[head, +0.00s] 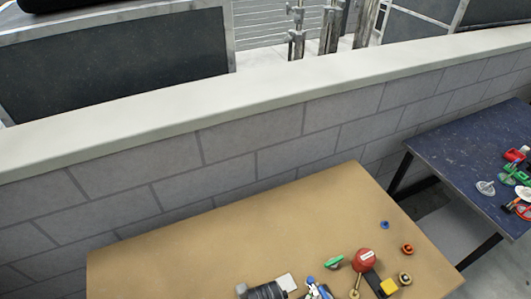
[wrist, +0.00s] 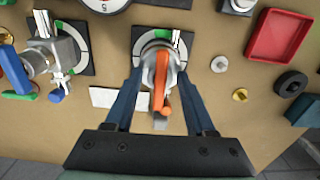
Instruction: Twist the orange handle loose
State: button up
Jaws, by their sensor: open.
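In the wrist view, the orange handle (wrist: 161,83) sits on a round silver metal fitting (wrist: 151,52). The fitting is mounted on a dark square plate with green and white dial markings. The handle points roughly down the picture, toward my palm. My gripper (wrist: 160,68) is open, with one dark blue finger on each side of the handle and fitting. Gaps show between the fingers and the handle. I cannot tell the fingertips' exact depth against the fitting. In the head view I cannot make out the orange handle or my gripper.
A similar metal fitting with a blue handle (wrist: 59,92) stands left of my gripper. A white card (wrist: 116,97) lies close by the left finger. A red tray (wrist: 279,48), a black ring (wrist: 291,84) and brass pieces lie right. The tan tabletop (head: 200,255) is bare at left.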

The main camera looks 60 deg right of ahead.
grip_shut()
jog(key=shift+r+n+p, duration=0.1)
jog(key=shift+n+p, duration=0.35)
jog(key=shift+n, duration=0.25)
jog(key=n+p, duration=0.1)
jog(key=n, duration=0.3)
jog(key=shift+n, duration=0.3)
jog(key=n+p, duration=0.1)
jog(key=n, duration=0.3)
jog(key=shift+p, duration=0.35)
jog(key=n+p, duration=0.1)
jog(key=n, duration=0.4)
jog(key=shift+n, duration=2.9)
jog(key=shift+c, duration=0.4)
grip_release()
jog(key=shift+p, duration=0.3)
